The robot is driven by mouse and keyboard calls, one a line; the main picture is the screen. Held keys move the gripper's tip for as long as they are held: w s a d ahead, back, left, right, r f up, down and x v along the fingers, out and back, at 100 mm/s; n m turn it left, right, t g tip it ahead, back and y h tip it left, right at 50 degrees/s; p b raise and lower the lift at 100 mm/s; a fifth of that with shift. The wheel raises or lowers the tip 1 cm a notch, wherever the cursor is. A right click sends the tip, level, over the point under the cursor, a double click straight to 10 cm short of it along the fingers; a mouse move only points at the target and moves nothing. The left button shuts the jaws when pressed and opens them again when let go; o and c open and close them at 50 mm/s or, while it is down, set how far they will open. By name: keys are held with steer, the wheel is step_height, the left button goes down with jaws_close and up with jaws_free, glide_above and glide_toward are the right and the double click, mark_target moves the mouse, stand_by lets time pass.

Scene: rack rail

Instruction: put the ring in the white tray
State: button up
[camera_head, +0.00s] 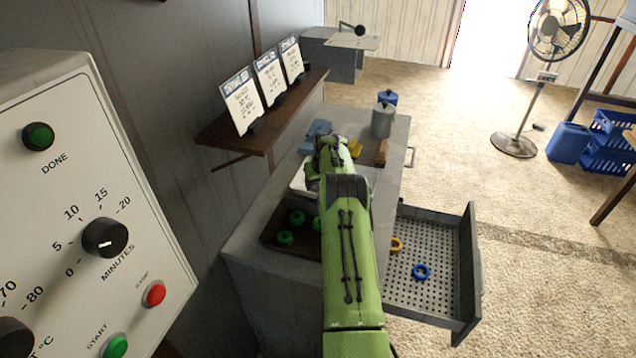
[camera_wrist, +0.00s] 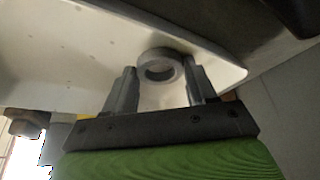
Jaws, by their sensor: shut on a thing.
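A grey ring (camera_wrist: 147,56) is between the two fingertips of my gripper (camera_wrist: 161,80) in the wrist view, and the gripper is shut on it. The white tray (camera_wrist: 60,62) fills much of the background there, with the ring in front of it or over it; I cannot tell the gap between them. In the head view the white tray (camera_head: 299,183) shows only in part on the counter, mostly hidden by my green arm. The ring and the fingertips are hidden in the head view.
A dark tray with green rings (camera_head: 298,217) is on the counter's near side. An open perforated drawer (camera_head: 437,284) holds a blue ring (camera_head: 421,272) and an orange ring (camera_head: 396,244). Grey canister (camera_head: 382,121), yellow and brown items stand behind. A shelf with signs (camera_head: 270,80) overhangs at left.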

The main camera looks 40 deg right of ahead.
steer(key=shift+f, duration=0.15)
steer(key=o, duration=1.1)
steer(key=shift+c, duration=0.2)
steer(key=v, duration=1.2)
steer(key=shift+w, duration=0.1)
